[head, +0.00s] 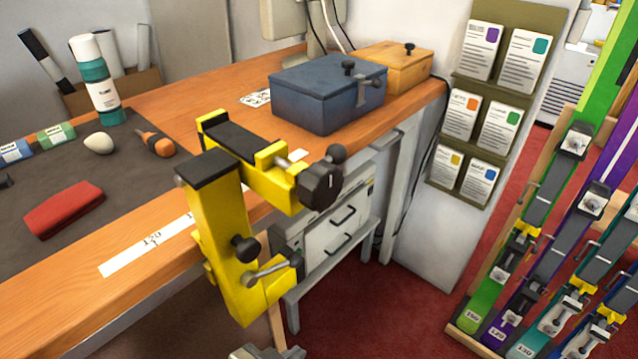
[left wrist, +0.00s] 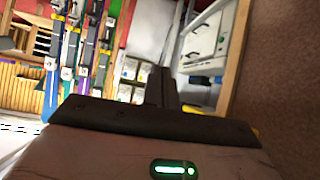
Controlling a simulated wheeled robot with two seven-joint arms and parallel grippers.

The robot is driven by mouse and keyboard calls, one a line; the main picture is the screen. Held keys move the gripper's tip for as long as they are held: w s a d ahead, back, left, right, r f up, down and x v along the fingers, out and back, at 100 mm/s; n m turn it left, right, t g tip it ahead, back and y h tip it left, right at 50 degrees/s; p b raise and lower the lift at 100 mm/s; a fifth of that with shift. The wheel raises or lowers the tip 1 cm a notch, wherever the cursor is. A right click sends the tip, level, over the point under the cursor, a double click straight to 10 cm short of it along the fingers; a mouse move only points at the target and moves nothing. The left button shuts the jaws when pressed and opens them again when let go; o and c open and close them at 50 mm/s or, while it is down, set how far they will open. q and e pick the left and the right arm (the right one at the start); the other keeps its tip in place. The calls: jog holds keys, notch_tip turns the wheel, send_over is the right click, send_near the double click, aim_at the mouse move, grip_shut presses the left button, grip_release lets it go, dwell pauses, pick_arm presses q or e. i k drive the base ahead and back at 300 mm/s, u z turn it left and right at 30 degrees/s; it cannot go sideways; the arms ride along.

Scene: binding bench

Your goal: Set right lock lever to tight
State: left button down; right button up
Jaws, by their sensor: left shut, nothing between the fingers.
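A yellow vise (head: 222,235) with black pads is clamped at the front edge of the bench. A metal lever (head: 272,268) with a pale arm sticks out to the right from its lower part, tilted slightly up. A dark knob (head: 244,248) sits just above it, and a big black knob (head: 320,186) is on the upper jaw. My left gripper (head: 268,352) shows only in part at the bottom edge, below the lever and apart from it. In the left wrist view its fingers (left wrist: 162,88) are shut and empty. My right gripper is not in view.
The wooden bench (head: 150,262) bears a dark mat, a red block (head: 64,209), bottles and a blue box (head: 330,95). A drawer cabinet (head: 340,228) stands beneath it. Skis in racks (head: 560,220) stand at the right. Open red floor lies right of the vise.

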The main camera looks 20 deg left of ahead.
aim_at(280, 268)
jog(key=z, duration=1.05)
jog(key=k, duration=0.25)
jog(key=u, duration=2.05)
